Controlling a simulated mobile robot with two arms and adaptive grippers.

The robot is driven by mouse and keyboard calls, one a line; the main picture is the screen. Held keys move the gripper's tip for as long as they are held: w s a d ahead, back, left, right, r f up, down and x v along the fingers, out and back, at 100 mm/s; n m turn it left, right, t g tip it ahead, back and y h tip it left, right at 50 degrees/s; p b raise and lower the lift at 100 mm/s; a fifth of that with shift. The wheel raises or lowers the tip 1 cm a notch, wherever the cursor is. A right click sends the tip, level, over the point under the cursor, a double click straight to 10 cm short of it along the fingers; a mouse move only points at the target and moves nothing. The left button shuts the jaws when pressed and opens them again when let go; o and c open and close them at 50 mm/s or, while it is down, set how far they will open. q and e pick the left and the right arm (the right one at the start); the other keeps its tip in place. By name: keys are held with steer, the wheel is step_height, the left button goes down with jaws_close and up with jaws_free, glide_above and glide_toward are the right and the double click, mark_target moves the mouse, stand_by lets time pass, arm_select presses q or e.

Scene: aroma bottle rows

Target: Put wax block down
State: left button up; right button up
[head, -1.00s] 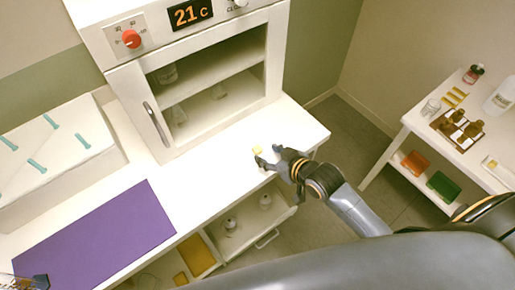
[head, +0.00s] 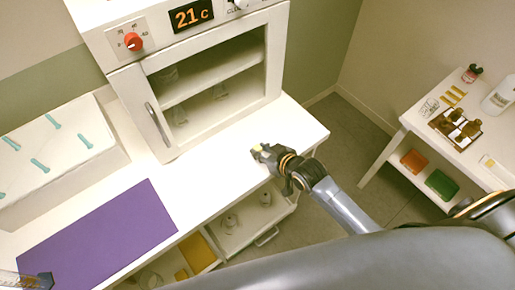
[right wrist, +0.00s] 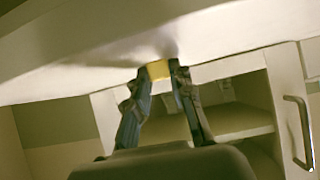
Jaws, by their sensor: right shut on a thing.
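The wax block (head: 257,148) is a small pale yellow piece at the tips of my right gripper (head: 262,153), over the white bench top in front of the oven. In the right wrist view the yellow block (right wrist: 158,70) sits between the two dark fingertips (right wrist: 160,76), which are shut on it. The block is close to the white bench surface (right wrist: 75,72); I cannot tell whether it touches it.
The white oven (head: 205,85), reading 21 C, stands behind with glassware inside. A purple mat (head: 100,240) lies on the bench at left. A rack with teal pegs (head: 50,150) is at far left. A side table (head: 415,120) with bottles stands at right. Bench around the block is clear.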

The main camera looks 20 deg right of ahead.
steer(key=shift+r, duration=0.1)
steer(key=shift+r+b, duration=0.35)
steer(key=shift+r, duration=0.2)
steer(key=s+r, duration=1.1)
steer(key=s, duration=0.3)
steer(key=shift+a+r+p, duration=0.2)
steer(key=shift+r+p, duration=0.15)
steer(key=shift+r, duration=0.05)
steer(key=shift+w, duration=0.1)
